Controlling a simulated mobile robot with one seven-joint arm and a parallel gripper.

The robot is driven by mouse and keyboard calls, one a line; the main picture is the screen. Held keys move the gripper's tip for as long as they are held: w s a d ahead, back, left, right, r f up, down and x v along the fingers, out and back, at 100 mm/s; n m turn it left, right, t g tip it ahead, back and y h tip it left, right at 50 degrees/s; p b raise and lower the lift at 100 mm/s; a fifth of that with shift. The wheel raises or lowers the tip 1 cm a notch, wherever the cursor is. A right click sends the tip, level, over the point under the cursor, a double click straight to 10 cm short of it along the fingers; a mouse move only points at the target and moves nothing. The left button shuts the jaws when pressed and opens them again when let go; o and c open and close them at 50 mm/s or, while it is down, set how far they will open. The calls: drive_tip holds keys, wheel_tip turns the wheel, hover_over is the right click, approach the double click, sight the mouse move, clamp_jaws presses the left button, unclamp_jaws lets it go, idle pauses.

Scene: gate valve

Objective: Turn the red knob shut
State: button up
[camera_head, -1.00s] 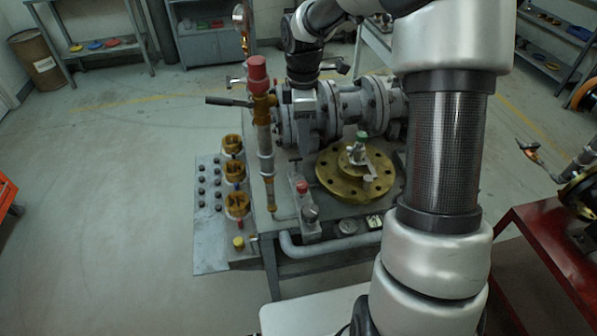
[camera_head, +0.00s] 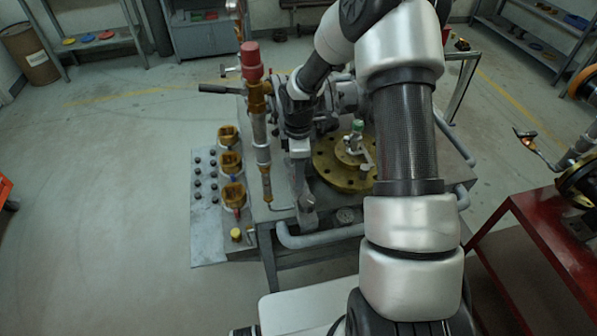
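A tall brass and steel pipe with a large red cap (camera_head: 251,62) stands upright at the left of the workbench. The small red knob on the grey block at the bench's front does not show now; my arm's end covers that place. My gripper (camera_head: 299,178) points down over the block, just behind a round grey part (camera_head: 307,202). Its fingertips are too small and dark to tell open from shut, and I cannot tell whether it touches the knob.
A brass flange (camera_head: 336,176) with a green-topped fitting (camera_head: 357,126) lies right of my gripper. Several brass valves (camera_head: 231,163) line the left panel. A grey pipe (camera_head: 318,238) runs along the front edge. A red table (camera_head: 530,245) stands right. Floor at left is clear.

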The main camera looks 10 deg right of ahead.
drive_tip(key=shift+f, duration=0.3)
drive_tip(key=c, duration=1.1)
drive_tip(key=shift+o, duration=0.2)
